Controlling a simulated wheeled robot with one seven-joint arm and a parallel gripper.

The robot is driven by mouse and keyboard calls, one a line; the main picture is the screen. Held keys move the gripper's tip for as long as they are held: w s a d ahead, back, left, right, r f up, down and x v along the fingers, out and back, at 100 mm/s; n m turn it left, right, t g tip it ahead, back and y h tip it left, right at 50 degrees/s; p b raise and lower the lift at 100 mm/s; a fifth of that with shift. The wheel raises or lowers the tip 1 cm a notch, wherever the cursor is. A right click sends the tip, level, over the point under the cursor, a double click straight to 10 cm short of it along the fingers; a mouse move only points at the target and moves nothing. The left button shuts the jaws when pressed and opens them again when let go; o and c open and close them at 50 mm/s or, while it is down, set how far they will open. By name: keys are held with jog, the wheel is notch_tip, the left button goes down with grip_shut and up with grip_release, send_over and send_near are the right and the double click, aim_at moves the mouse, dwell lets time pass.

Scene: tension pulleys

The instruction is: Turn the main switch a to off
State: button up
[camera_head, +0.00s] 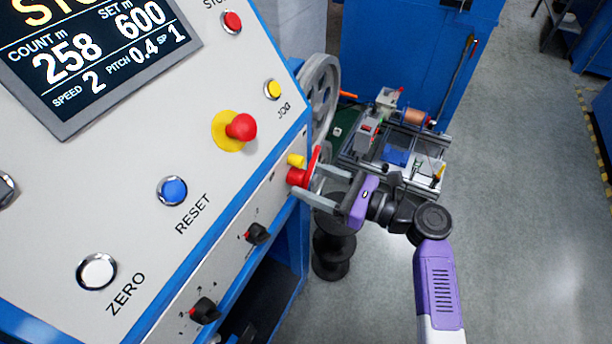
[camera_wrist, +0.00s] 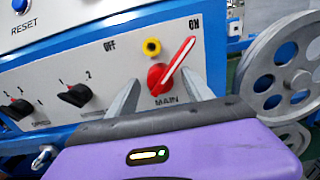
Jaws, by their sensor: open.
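The main switch is a red rotary knob (camera_wrist: 160,78) with a long red handle that has a white stripe, on the grey panel above the label MAIN in the wrist view. Its handle points up and right, toward the ON label; the OFF label is at upper left. It also shows in the head view as a red knob (camera_head: 297,178). My gripper (camera_wrist: 160,95) is open, its two grey fingers on either side of the knob. In the head view my gripper (camera_head: 312,182) reaches to the panel's right end. I cannot tell whether either finger touches the knob.
A yellow round part (camera_wrist: 151,47) sits just above the switch. Two black selector knobs (camera_wrist: 75,94) are to the left. A grey spoked wheel (camera_wrist: 285,80) stands close on the right. A red emergency button (camera_head: 240,127) is on the upper panel.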

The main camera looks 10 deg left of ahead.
jog(key=shift+x, duration=0.9)
grip_shut()
